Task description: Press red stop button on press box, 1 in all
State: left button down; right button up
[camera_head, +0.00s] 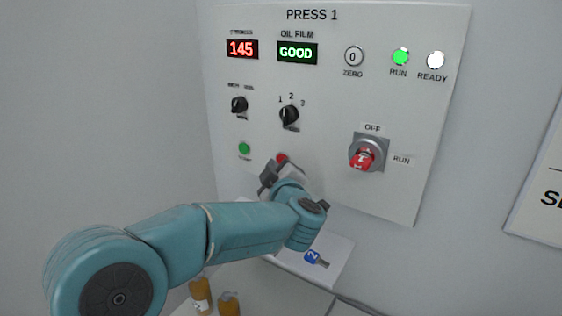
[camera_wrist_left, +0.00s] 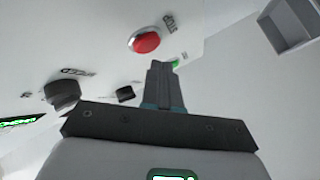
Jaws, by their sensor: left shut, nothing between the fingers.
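The press box (camera_head: 340,185) is a pale panel labelled PRESS 1. Its red stop button (camera_head: 282,158) shows just above my left gripper in the head view, partly hidden by it. In the left wrist view the round red button (camera_wrist_left: 146,42) stands on a pale ring, up and left of the fingertips. My left gripper (camera_head: 268,178) is at the panel's lower part, and its fingers (camera_wrist_left: 160,70) are shut and empty. In the wrist view they appear beside the button; I cannot tell how far they are from the panel. My right gripper is not in view.
A green button (camera_head: 244,148) is left of the red one. Black selector knobs (camera_head: 289,115) sit above, and a red rotary switch (camera_head: 366,155) is to the right. The run lamp (camera_head: 400,57) is green. Orange bottles (camera_head: 201,293) stand below, near my arm.

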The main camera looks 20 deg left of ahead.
pick_arm(q)
jog(key=shift+w, duration=0.1)
dwell(0.7)
jog(key=shift+w, duration=0.35)
jog(key=shift+w+d+p, duration=0.15)
jog(key=shift+w+p, duration=0.25)
jog(key=shift+p, duration=0.15)
dwell(0.4)
jog(key=shift+s, duration=0.2)
jog(key=shift+s+b, duration=0.45)
jog(key=shift+s, duration=0.2)
jog(key=shift+s+a+b, duration=0.25)
jog(key=shift+s+b, duration=0.3)
jog(key=shift+s, duration=0.7)
jog(key=shift+s+a+b, duration=0.25)
jog(key=shift+s+b, duration=0.25)
jog(key=shift+s, duration=0.7)
